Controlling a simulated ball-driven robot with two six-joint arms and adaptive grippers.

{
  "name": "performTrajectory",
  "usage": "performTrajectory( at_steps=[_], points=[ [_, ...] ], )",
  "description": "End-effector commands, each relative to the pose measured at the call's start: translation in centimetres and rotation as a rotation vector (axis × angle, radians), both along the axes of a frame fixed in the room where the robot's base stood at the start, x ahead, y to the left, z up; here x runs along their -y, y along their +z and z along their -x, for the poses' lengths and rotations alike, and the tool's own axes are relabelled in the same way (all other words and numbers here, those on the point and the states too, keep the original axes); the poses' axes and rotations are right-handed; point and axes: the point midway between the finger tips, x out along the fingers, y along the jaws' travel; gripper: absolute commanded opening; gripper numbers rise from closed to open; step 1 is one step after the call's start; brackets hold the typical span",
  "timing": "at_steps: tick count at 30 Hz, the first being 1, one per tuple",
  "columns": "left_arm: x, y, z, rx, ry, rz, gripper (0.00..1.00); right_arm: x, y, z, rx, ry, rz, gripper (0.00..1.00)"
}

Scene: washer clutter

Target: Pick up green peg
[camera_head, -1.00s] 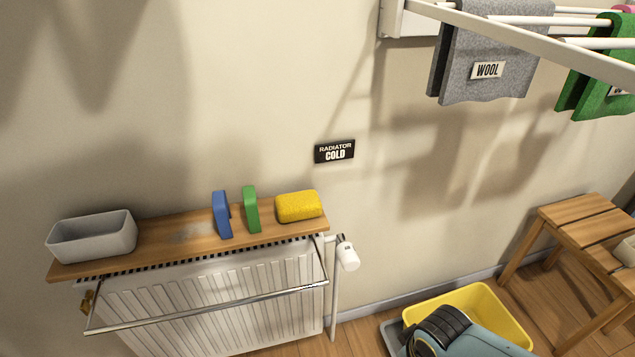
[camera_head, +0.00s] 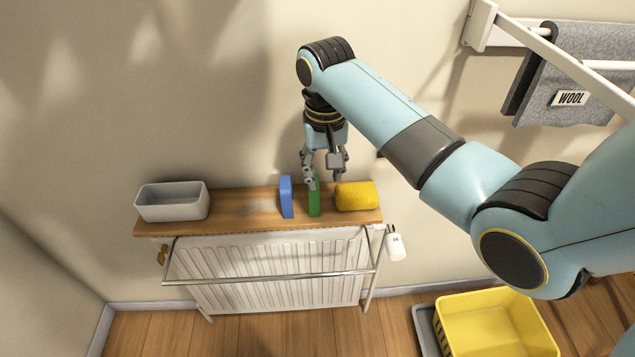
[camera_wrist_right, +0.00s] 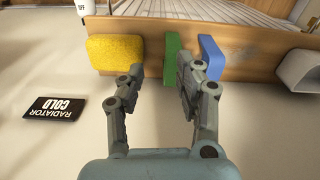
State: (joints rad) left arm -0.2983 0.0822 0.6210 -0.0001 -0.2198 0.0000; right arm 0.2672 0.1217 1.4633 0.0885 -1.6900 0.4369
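The green peg (camera_head: 314,202) stands upright on the wooden shelf, between a blue peg (camera_head: 286,198) and a yellow sponge (camera_head: 356,196). My right gripper (camera_head: 322,178) points down just above the shelf, its fingers spread and empty. In the head view one fingertip overlaps the top of the green peg. In the right wrist view the green peg (camera_wrist_right: 171,58) lies ahead between the open fingertips (camera_wrist_right: 168,72), nearer the right one. Whether a finger touches it I cannot tell. My left gripper is not in view.
The shelf (camera_head: 240,220) sits above a white radiator (camera_head: 285,268) with a rail. A grey tub (camera_head: 173,203) stands at its left end. The sponge and blue peg flank the green peg closely. A yellow basket (camera_head: 495,325) stands on the floor.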

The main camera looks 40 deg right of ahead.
Motion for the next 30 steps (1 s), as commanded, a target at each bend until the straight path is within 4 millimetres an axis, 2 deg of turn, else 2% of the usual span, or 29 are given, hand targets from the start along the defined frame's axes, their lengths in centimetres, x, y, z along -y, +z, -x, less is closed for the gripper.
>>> performTrajectory(
  at_steps=[1, 3, 6, 8, 13, 20, 27, 30],
  points=[
    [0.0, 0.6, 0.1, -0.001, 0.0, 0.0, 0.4, 0.1, 2.1, -1.4, -0.004, -0.028, -0.005, 0.35],
    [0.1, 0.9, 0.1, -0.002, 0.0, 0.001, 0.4, 0.2, 3.9, -2.6, -0.019, -0.063, -0.016, 0.35],
    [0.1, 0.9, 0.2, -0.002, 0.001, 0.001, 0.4, 0.2, 4.6, -3.3, -0.035, -0.091, -0.024, 0.35],
    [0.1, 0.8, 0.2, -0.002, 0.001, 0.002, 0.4, 0.2, 4.0, -3.4, -0.04, -0.096, -0.025, 0.35],
    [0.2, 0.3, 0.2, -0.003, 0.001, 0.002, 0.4, 0.2, 1.0, -3.4, -0.041, -0.097, -0.026, 0.35],
    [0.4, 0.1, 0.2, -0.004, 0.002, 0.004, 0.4, 0.1, -1.0, -3.4, -0.038, -0.096, -0.024, 0.35],
    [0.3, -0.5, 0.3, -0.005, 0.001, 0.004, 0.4, -0.1, -4.7, -3.6, -0.038, -0.096, -0.024, 0.35],
    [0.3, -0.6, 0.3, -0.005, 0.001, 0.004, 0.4, -0.1, -5.5, -3.5, -0.037, -0.095, -0.025, 0.35]
  ],
)
